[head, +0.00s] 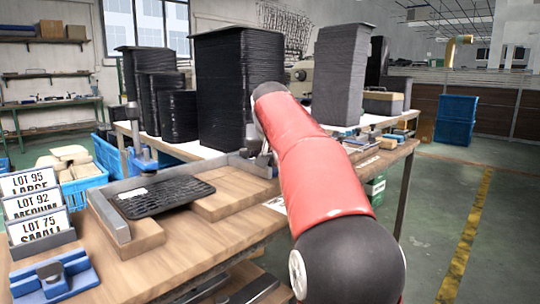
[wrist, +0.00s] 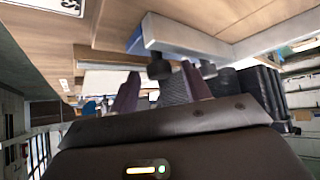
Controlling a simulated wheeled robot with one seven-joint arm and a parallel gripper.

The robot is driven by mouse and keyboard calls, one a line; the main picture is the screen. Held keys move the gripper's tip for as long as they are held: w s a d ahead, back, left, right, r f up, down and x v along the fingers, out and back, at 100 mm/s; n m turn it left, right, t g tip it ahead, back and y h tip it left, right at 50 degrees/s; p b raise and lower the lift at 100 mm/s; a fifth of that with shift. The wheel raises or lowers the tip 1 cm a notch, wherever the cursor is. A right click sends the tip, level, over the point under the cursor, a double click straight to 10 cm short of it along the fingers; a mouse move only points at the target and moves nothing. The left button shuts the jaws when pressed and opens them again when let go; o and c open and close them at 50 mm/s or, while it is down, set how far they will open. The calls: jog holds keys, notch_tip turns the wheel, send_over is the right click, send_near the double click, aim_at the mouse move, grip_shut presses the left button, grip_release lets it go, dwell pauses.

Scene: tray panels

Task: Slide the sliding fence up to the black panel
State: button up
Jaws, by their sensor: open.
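The black panel (head: 165,196), a ribbed flat tray, lies on the wooden board at the bench's left. A grey metal bar (head: 112,218) stands along its left side. What appears to be the sliding fence (head: 252,166) is a grey bar at the board's right, with bare wood between it and the panel. Contact cannot be told.
Stacks of black panels (head: 238,90) and a grey stack (head: 340,75) stand behind the bench. Lot cards (head: 35,205) and a blue fixture (head: 55,278) are at the left front. Bare board (head: 232,198) lies right of the panel.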

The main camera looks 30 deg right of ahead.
grip_shut()
jog(key=s+a, duration=0.1)
jog(key=a, duration=0.3)
jog(key=s+a+b, duration=0.1)
jog(key=s+a, duration=0.1)
jog(key=a, duration=0.3)
jog(key=s+a+b, duration=0.1)
jog(key=s+a, duration=0.1)
jog(key=a, duration=0.2)
jog(key=shift+a, duration=0.4)
grip_release()
jog(key=p+v, duration=0.1)
jog(key=v, duration=0.7)
